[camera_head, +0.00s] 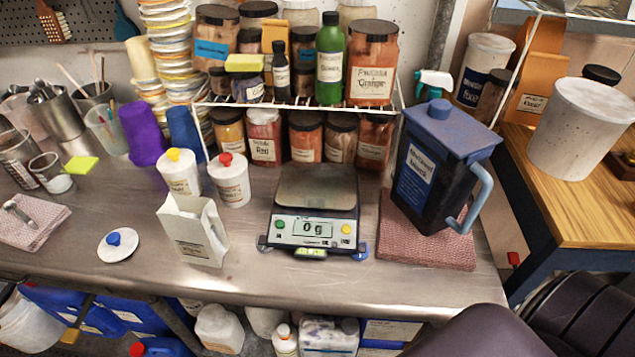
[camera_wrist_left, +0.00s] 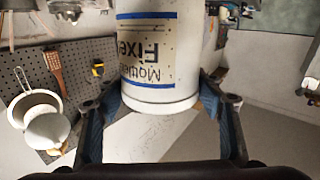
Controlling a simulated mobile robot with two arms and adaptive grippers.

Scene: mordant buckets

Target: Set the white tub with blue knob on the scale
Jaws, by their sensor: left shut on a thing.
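A white round lid-like piece with a blue knob (camera_head: 117,243) lies flat on the metal counter at the left; no tub body shows under it. The scale (camera_head: 311,228) stands mid-counter with its plate (camera_head: 316,187) empty and its display reading 0 g. In the left wrist view my left gripper (camera_wrist_left: 158,103) is shut on a white tub (camera_wrist_left: 178,78) with a cream label reading "Fixer" and blue tape. The label appears upside down there, and no knob is visible on the held part. The left gripper does not show in the head view. My right gripper is in neither view.
A white paper bag (camera_head: 195,232) and white tubs with yellow (camera_head: 179,175) and red (camera_head: 230,182) knobs stand left of the scale. A dark blue pitcher (camera_head: 437,165) stands on a pink cloth (camera_head: 400,247) to its right. A jar shelf (camera_head: 290,104) is behind. The front counter strip is clear.

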